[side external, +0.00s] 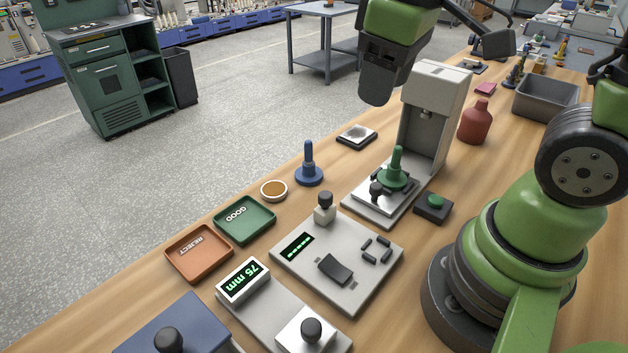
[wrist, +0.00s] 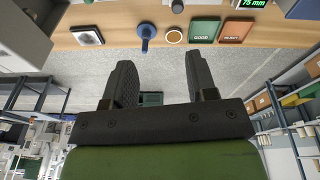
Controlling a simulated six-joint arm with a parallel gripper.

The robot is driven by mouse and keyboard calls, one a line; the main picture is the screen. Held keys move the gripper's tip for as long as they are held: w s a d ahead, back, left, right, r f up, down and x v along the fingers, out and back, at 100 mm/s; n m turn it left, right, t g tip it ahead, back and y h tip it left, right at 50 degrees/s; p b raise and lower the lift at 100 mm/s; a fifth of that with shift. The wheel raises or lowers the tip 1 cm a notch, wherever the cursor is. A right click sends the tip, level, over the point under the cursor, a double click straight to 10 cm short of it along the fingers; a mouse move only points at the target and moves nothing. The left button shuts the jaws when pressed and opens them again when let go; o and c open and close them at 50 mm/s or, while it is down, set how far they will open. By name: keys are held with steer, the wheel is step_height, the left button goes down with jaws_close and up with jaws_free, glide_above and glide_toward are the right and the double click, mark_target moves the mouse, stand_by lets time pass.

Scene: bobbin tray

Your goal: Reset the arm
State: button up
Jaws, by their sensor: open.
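My gripper (side external: 376,92) is raised above the bench, at the upper middle of the side view, clear of everything on the table. In the wrist view its two dark fingers (wrist: 161,72) are spread apart with nothing between them. Below and in front of it in the side view stand a blue spindle-shaped piece (side external: 309,167) and a white machine (side external: 432,105) with a green spindle-shaped piece (side external: 396,170) on its metal base. In the wrist view the blue piece (wrist: 146,33) is near the top, beyond the fingertips.
A green GOOD tray (side external: 245,220) and an orange REJECT tray (side external: 199,253) look empty.

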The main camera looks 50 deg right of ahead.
steer(key=s+a+r+m+t+y, duration=0.2)
steer(key=s+a+r+m+t, duration=0.1)
steer(key=s+r+m+t, duration=0.2)
steer(key=shift+s+a+m, duration=0.15)
steer(key=shift+s+m, duration=0.25)
steer(key=shift+s, duration=0.7)
